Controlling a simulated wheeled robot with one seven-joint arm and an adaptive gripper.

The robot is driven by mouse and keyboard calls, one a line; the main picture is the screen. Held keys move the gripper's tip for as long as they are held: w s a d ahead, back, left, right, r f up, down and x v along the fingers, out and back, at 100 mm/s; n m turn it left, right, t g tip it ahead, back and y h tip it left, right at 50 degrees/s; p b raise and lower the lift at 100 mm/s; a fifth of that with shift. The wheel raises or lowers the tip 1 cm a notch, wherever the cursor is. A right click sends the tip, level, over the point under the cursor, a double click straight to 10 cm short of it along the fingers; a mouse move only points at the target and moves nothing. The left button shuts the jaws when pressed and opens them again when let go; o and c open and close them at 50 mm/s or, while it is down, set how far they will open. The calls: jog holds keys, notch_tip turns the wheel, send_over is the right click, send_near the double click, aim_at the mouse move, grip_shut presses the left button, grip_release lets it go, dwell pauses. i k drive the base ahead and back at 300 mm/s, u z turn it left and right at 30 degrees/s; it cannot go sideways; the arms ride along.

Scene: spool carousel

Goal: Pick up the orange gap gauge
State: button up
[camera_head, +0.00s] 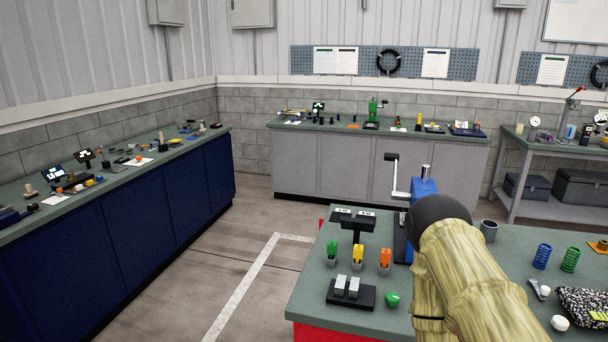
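An orange block-like piece (385,257), which looks like the orange gap gauge, stands upright in a small grey holder on the near green-topped bench (315,283). A similar yellow piece (358,252) and green piece (331,250) stand in a row to its left. My arm, in a beige sleeve with a dark rounded joint, reaches in from the lower right, just right of the orange piece. My gripper is not visible, so its state and distance from the piece do not show.
A blue hand-cranked device (422,190) stands behind the orange piece, partly hidden by my arm. A black two-armed stand (352,225) is behind the row. A black base with two grey blocks (351,293) and a green ball (392,299) lie in front. Springs (541,256) stand right.

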aim_at(385, 256)
jog(key=u, duration=1.8)
jog(key=i, duration=2)
jog(key=z, duration=3.55)
